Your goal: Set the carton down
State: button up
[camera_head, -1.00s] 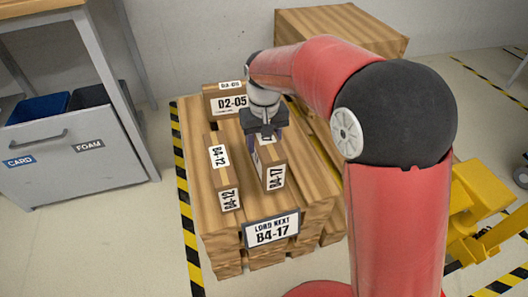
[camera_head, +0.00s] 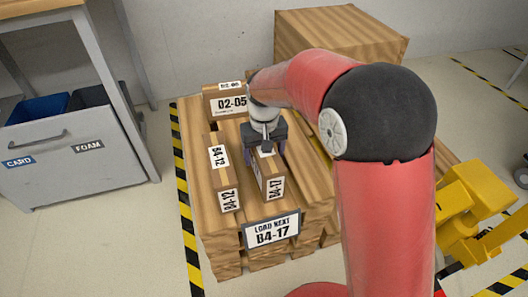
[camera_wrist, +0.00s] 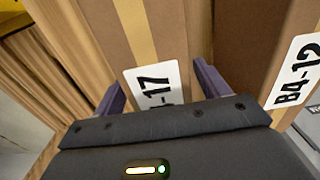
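The carton marked B4-17 (camera_head: 273,188) is a narrow brown box with white labels. It stands upright on the wooden pallet stack (camera_head: 222,258), right of the carton marked B4-12 (camera_head: 226,187), and appears to rest on the top boards. My gripper (camera_head: 265,152) is over its rear part, with a purple finger on each side. In the wrist view, my gripper (camera_wrist: 160,80) straddles the B4-17 carton (camera_wrist: 170,35) close against its sides, and its top label shows between the fingers. The contact faces are hidden.
A D2-05 carton (camera_head: 229,103) stands behind on the pallet. The B4-12 carton is close on the left, with a narrow gap. A bin cabinet (camera_head: 75,160) is at left, yellow equipment (camera_head: 470,205) at right.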

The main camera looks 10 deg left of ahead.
notch_tip(320, 180, up, 11)
jog(key=shift+p, duration=0.65)
jog(key=shift+r, duration=0.65)
jog(key=shift+d+r, duration=0.1)
jog(key=shift+d, duration=0.05)
jog(key=s+d+r+m+t, duration=0.25)
jog(key=s+d, duration=0.35)
jog(key=d, duration=0.5)
jog(key=s+d+r+m+t, duration=0.2)
jog(key=s+d+r, duration=0.3)
jog(key=d, duration=0.7)
jog(key=s+d+f+m, duration=0.1)
jog(key=s+d+f, duration=0.1)
jog(key=s, duration=0.2)
jog(key=s+d+f+m+t, duration=0.1)
jog(key=s+d+f, duration=0.1)
jog(key=s+d, duration=0.1)
jog(key=shift+s+d+f, duration=0.15)
jog(key=shift+s+f, duration=0.2)
jog(key=shift+s, duration=0.45)
